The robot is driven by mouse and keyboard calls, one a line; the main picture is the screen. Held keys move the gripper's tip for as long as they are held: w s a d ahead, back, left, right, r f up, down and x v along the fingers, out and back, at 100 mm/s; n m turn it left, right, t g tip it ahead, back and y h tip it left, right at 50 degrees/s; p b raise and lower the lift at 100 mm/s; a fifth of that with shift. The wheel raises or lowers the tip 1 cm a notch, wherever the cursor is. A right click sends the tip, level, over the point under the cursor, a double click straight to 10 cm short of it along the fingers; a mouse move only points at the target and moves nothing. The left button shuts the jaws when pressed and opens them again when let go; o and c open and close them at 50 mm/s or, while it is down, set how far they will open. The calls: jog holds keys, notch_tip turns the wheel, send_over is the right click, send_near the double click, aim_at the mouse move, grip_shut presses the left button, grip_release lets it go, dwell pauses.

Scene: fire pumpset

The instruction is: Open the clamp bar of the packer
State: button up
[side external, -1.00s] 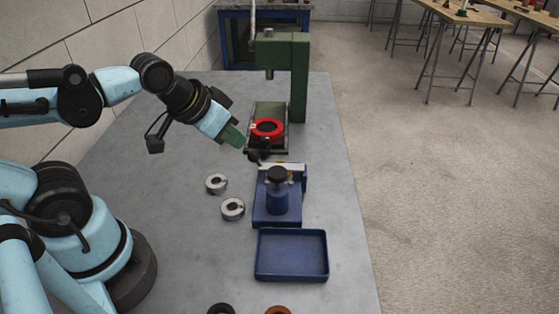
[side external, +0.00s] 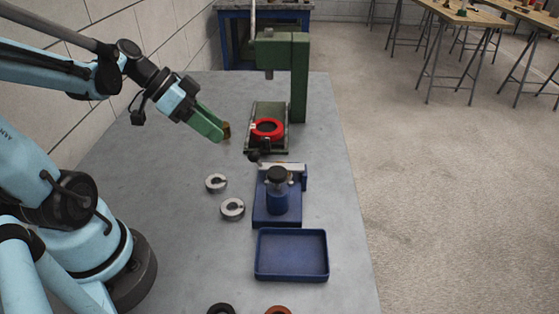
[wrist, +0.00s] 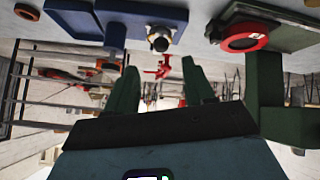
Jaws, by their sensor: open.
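The packer is a blue base (side external: 262,213) with a blue cylinder (side external: 279,201) topped by a black cap. A pale metal clamp bar (side external: 292,167) lies across its far end, with a dark knob (side external: 254,156) at its left end. The bar looks lowered and roughly level. In the wrist view the blue base (wrist: 165,24) is at the top, with a dark-and-pale knob (wrist: 158,40) near it. My gripper (side external: 223,132) is open and empty, above the table to the left of and beyond the knob, apart from it. Its two green fingers (wrist: 161,88) stand apart in the wrist view.
A green press (side external: 299,75) stands beyond the packer, with a red ring (side external: 267,121) on its base. Two metal rings (side external: 216,182) (side external: 232,208) lie left of the packer. An empty blue tray (side external: 291,276) is in front. The table's left-middle is clear.

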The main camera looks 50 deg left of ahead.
aim_at(253, 157)
jog(key=shift+m, duration=0.3)
jog(key=shift+w+x, duration=0.1)
jog(key=shift+x, duration=2.75)
jog(key=shift+w+x, duration=0.15)
jog(key=shift+x, duration=2.75)
jog(key=shift+r, duration=0.2)
jog(key=shift+h, duration=0.3)
grip_shut()
